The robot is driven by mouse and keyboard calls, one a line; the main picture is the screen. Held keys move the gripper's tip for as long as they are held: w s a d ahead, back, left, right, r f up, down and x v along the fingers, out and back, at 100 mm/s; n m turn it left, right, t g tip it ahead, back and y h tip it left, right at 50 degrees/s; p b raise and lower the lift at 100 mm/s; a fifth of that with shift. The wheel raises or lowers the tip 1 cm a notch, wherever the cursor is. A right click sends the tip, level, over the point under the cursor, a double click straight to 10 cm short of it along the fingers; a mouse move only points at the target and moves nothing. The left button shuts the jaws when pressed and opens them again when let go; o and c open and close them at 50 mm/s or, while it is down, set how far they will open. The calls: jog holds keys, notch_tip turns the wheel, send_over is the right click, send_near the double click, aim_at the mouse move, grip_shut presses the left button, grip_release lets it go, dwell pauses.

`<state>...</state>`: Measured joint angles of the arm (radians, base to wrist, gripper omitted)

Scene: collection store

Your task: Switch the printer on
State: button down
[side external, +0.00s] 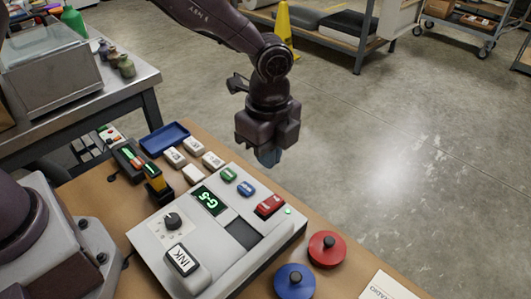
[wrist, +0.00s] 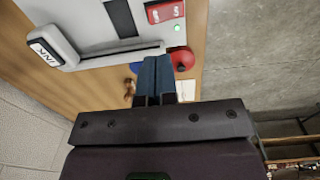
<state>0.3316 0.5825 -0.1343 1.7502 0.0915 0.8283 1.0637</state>
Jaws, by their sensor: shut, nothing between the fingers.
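The printer (side external: 222,236) is a pale grey box on the wooden table, with a lit green display reading "G-5" (side external: 209,200), a black knob (side external: 173,221), an INK block (side external: 183,262), and green (side external: 229,174) and blue (side external: 246,188) buttons. A red rocker switch (side external: 270,205) sits near its right edge beside a lit green lamp (side external: 288,211). In the wrist view the red switch (wrist: 165,11) and lamp (wrist: 176,28) are at the top. My gripper (side external: 268,160) is shut and empty, raised beyond the printer and apart from it. Its blue-grey fingers (wrist: 155,72) touch each other.
A red round piece (side external: 327,248) and a blue one (side external: 294,282) with knobs stand right of the printer. Open floor is beyond the table.

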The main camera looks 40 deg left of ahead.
jog(key=shift+w+r, duration=0.15)
jog(key=shift+w, duration=0.2)
notch_tip(320, 180, up, 14)
jog(key=w, duration=0.2)
jog(key=shift+w, duration=0.35)
dwell(0.3)
